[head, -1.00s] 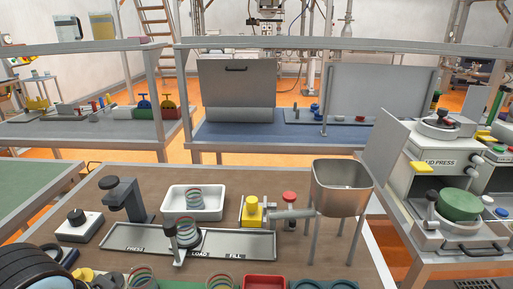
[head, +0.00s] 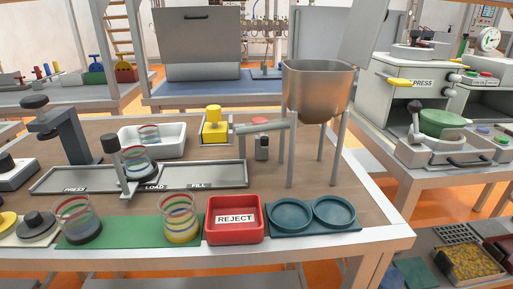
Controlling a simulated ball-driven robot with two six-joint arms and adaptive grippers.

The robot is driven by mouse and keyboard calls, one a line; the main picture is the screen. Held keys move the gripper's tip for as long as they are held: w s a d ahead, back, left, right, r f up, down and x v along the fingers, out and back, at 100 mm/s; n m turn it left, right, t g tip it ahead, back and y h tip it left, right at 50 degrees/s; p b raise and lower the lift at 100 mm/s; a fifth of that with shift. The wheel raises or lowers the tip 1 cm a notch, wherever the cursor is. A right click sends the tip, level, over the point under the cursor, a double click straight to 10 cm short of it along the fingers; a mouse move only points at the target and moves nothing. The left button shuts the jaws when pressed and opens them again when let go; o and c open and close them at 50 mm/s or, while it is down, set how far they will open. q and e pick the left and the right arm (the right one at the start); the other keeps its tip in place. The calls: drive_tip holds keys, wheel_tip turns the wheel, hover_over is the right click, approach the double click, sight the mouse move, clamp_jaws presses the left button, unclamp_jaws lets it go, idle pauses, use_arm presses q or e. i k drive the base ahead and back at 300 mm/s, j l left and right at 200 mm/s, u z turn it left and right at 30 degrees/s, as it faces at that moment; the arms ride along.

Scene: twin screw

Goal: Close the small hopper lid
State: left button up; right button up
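The small hopper (head: 318,98) is a brownish metal bin on thin legs at the right part of the near table. Its lid (head: 366,30) is a flat grey panel that stands up and open at the hopper's right rim, leaning a little right. The lid's top is cut off by the frame edge. The hopper's rim is uncovered. Neither of my grippers shows in the head view.
A yellow-topped block (head: 215,126) and a grey pipe stand left of the hopper. A red reject bin (head: 235,219) and two teal round dishes (head: 290,217) lie in front of it. A press machine (head: 420,85) stands to the right.

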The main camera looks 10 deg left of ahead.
sight(367, 18)
drive_tip(key=i+l+u, duration=0.1)
drive_tip(key=l+u, duration=0.25)
drive_tip(key=l, duration=0.35)
drive_tip(key=l+u, duration=0.4)
drive_tip(key=l, duration=0.25)
drive_tip(key=k+l+u, duration=0.1)
drive_tip(key=l+u, duration=0.25)
drive_tip(key=l, duration=0.35)
drive_tip(key=i+j, duration=0.1)
drive_tip(key=j, duration=0.3)
